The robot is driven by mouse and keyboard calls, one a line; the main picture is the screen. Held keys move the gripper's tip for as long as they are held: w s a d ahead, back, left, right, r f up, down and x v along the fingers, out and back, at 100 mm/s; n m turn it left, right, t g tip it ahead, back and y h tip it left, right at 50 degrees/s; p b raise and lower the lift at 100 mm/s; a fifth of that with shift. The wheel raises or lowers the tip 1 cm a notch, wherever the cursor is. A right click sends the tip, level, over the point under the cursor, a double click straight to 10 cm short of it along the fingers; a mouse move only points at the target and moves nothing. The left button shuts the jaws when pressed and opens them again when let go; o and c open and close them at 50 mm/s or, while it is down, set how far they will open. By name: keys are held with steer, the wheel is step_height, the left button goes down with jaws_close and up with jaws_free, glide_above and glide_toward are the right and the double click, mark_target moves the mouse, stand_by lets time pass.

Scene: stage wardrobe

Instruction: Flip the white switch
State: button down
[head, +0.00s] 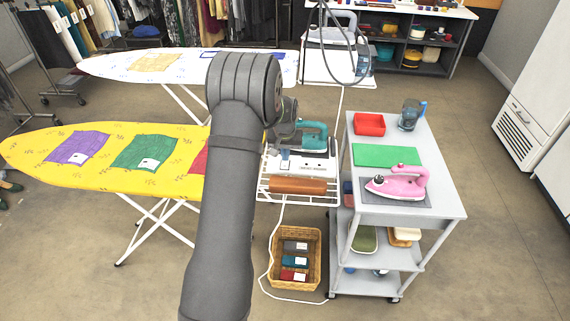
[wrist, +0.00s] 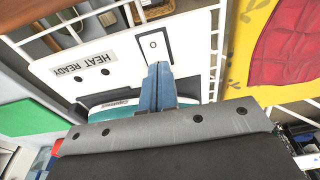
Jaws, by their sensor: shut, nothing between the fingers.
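My gripper (wrist: 158,72) is shut and empty, its two blue fingers together in the wrist view. The fingertips lie over the lower part of a white plate marked O (wrist: 154,42) on the white front panel (wrist: 115,52) of the iron station. The plate appears to be the white switch or its surround; its lower part is hidden behind my fingers. I cannot tell whether they touch it. In the head view the panel (head: 325,176) shows below a teal iron (head: 313,140), with my fingertips (head: 285,158) at its left.
A yellow ironing board (head: 60,170) stands close at the left. A brown roll (head: 298,186) lies on the rack below the panel. A wicker basket (head: 275,262) sits on the floor.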

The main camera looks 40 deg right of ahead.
steer(key=shift+f, duration=0.2)
steer(key=shift+r, duration=3.55)
steer(key=shift+f, duration=0.1)
step_height(320, 180, down, 7)
steer(key=shift+r, duration=0.1)
